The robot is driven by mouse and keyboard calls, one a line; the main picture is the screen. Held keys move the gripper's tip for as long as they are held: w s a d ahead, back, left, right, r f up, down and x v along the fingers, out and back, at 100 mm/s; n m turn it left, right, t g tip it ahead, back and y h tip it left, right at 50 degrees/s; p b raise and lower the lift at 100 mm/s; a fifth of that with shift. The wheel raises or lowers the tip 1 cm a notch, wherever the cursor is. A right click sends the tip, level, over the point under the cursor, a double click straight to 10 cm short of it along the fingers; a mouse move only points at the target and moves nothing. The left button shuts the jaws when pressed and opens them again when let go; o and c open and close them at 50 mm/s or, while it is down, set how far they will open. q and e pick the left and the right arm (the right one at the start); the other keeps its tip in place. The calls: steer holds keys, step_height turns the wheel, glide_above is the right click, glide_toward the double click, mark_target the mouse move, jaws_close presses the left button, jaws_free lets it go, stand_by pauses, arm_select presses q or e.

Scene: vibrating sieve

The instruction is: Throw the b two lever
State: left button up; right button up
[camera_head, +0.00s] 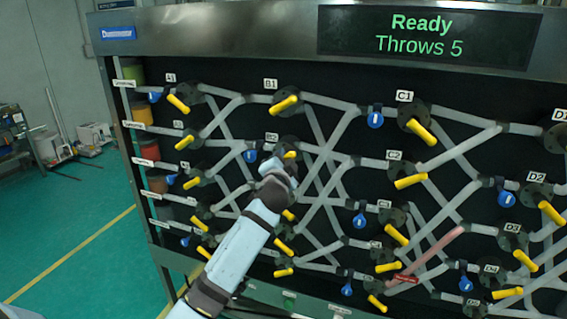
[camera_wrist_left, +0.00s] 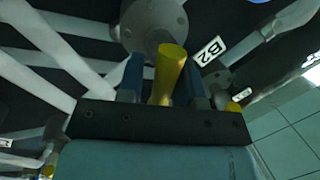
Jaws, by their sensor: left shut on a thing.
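The B2 lever, a yellow handle (camera_head: 290,154) on a round dark hub, is on the sieve panel under the B2 label (camera_head: 272,137). My left gripper (camera_head: 284,167) is at this lever and hides part of it in the head view. In the left wrist view the yellow handle (camera_wrist_left: 168,72) stands between the two blue fingers, with the grey hub (camera_wrist_left: 154,25) above and the B2 label (camera_wrist_left: 211,51) to the right. The left gripper is shut on the handle. My right gripper is not in view.
The panel carries several other yellow levers, such as B1 (camera_head: 284,104) above and C2 (camera_head: 410,181) to the right, joined by grey pipes. A blue tag (camera_head: 250,156) is left of B2. The display (camera_head: 420,36) reads "Ready, Throws 5". Open green floor (camera_head: 70,230) lies at left.

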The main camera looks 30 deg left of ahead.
arm_select(q)
steer(key=shift+a+r, duration=0.25)
steer(key=shift+r, duration=0.3)
steer(key=o, duration=0.7)
steer(key=shift+f, duration=0.15)
steer(key=shift+s+f, duration=0.1)
steer(key=shift+f, duration=0.05)
steer(key=shift+d, duration=0.1)
steer(key=shift+s+d+f, duration=0.1)
steer(key=shift+s+d, duration=0.05)
steer(key=shift+s, duration=0.1)
steer(key=b+v, duration=0.2)
steer(key=v, duration=1.1)
steer(key=shift+b, duration=0.3)
steer(key=shift+s, duration=0.15)
